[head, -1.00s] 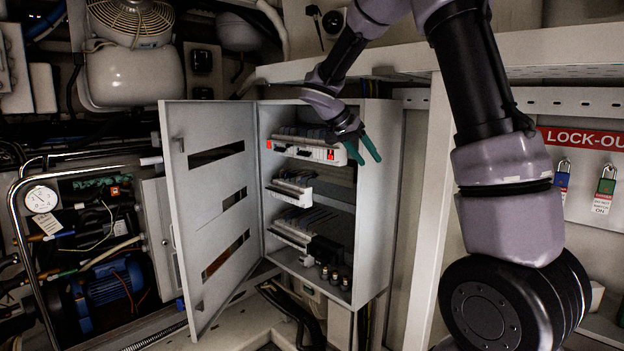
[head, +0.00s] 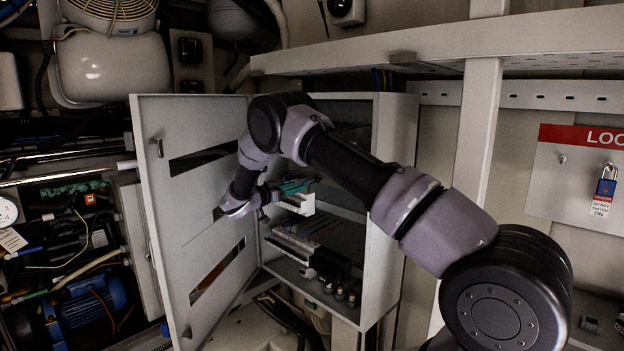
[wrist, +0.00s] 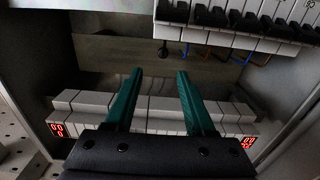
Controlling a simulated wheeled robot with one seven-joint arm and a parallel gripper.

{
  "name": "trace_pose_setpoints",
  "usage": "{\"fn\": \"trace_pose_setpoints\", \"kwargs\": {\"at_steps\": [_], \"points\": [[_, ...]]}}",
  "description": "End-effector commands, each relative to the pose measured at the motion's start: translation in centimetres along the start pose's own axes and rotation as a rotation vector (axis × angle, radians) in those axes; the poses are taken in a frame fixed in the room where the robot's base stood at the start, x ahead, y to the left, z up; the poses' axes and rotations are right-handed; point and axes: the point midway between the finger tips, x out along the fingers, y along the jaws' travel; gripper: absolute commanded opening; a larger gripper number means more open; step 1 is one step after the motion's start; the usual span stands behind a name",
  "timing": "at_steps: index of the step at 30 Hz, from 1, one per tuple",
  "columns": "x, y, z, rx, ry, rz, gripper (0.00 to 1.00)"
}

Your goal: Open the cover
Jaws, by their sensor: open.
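The cover (head: 205,265) is the grey hinged door of an electrical cabinet (head: 385,245). My gripper (head: 300,186) is inside the cabinet opening, partly hidden by my arm. In the wrist view my gripper (wrist: 158,85) shows two green fingers spread apart with nothing between them. Below and beyond them is a row of white modules (wrist: 160,108) with red lit displays. Another row of breakers (wrist: 235,30) shows above.
A shelf (head: 450,55) runs above the cabinet at the right. A post (head: 480,150) and a lock-out board (head: 580,180) with a blue padlock (head: 606,188) stand to the right. Pipes and a blue motor (head: 90,300) are at the left.

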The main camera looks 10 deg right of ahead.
Motion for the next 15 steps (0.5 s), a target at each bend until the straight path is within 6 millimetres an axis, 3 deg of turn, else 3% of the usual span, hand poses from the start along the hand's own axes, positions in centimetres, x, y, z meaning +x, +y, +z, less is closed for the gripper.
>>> {"fn": "trace_pose_setpoints", "kwargs": {"at_steps": [5,15], "points": [[1.1,-0.1,0.2,0.006,0.007,-0.002,0.55],[7.4,-0.1,0.2,0.005,0.005,-0.001,0.55]]}}
